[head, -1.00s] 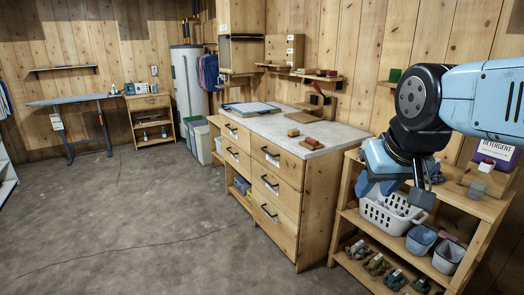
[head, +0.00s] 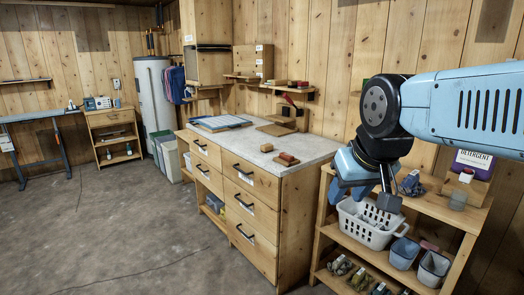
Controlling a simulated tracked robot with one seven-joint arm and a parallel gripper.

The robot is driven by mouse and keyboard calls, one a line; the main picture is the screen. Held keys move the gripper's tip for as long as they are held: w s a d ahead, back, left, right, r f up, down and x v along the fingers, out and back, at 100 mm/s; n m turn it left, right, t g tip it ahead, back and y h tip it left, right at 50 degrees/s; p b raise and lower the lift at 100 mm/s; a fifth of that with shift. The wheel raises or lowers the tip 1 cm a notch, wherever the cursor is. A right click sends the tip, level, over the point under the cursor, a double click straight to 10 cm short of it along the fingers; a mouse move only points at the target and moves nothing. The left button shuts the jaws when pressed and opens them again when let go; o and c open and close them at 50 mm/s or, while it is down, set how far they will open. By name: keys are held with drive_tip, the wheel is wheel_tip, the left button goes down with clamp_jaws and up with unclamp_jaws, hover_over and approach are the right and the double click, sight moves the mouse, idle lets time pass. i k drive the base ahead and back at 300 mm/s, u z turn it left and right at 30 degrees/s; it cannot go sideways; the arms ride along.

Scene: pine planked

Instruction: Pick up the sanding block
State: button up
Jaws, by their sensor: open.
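On the pale top of the wooden drawer cabinet (head: 310,148) lie two small blocks. One is a plain tan block (head: 266,147); the other is a red-and-brown block (head: 287,158) nearer the front edge. I cannot tell for sure which is the sanding block. My gripper (head: 366,196) is open and points down on the right, in front of the shelf unit. It holds nothing that I can see. It is well to the right of both blocks and apart from them.
A shelf unit (head: 452,190) on the right holds a white basket (head: 368,228), grey-blue bins and a detergent box (head: 470,165). Blue-edged sheets (head: 220,123) and a wooden board (head: 275,129) lie on the cabinet top. Open floor (head: 110,230) spreads left.

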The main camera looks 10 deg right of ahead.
sight(267, 147)
drive_tip(key=u, duration=0.1)
drive_tip(key=i, duration=2.3)
drive_tip(key=z, duration=0.2)
